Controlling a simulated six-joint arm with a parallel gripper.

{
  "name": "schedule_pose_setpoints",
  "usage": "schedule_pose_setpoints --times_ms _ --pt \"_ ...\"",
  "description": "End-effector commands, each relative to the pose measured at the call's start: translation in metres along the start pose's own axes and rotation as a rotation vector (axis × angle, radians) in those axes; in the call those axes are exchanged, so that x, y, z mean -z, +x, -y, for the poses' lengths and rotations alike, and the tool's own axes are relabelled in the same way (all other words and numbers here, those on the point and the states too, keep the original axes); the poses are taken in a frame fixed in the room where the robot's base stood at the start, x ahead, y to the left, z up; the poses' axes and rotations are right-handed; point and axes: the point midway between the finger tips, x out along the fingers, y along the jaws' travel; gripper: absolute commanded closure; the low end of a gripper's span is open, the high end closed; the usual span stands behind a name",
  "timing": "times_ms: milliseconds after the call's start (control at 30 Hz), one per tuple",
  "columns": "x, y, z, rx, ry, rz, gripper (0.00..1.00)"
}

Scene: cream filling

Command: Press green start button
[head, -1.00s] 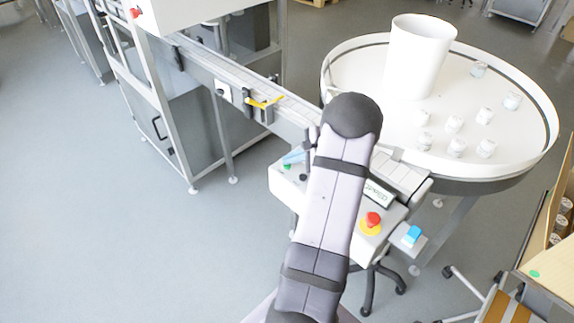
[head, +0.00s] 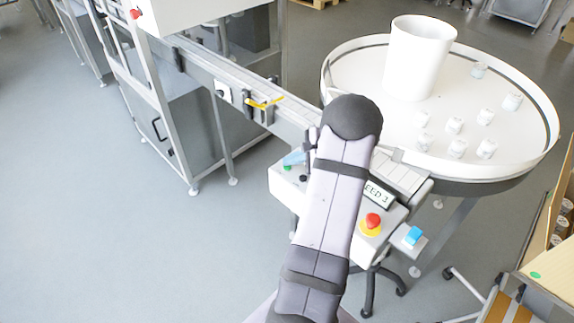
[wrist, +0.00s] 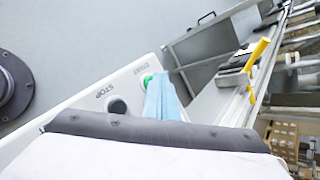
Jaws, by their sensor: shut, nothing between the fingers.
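The green start button (head: 287,167) sits on the white control box (head: 282,182); in the wrist view the button (wrist: 146,79) is partly covered by my fingers. My gripper (head: 293,157) shows as light-blue fingers, shut and empty, at the button. In the wrist view my gripper (wrist: 156,84) overlaps the button's right edge; whether it touches is hard to tell. The black stop button (head: 303,177) lies beside the green one. The display (head: 378,194) is partly hidden by my arm and reads "EED 3".
A red emergency button (head: 373,220) on yellow sits right of my arm. A round table (head: 548,125) carries a white bin (head: 418,60) and several small jars (head: 455,126). A conveyor (head: 225,68) runs to the upper left. The floor at left is clear.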

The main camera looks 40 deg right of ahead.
Motion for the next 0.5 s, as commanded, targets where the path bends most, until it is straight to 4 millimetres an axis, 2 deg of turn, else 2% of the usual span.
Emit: schedule_pose_setpoints --times_ms 233,500 --pt "-0.0066 -0.0091 0.0063 -0.001 0.000 0.000 1.00" --pt "-0.0076 -0.0104 0.0073 -0.001 0.000 0.000 1.00"
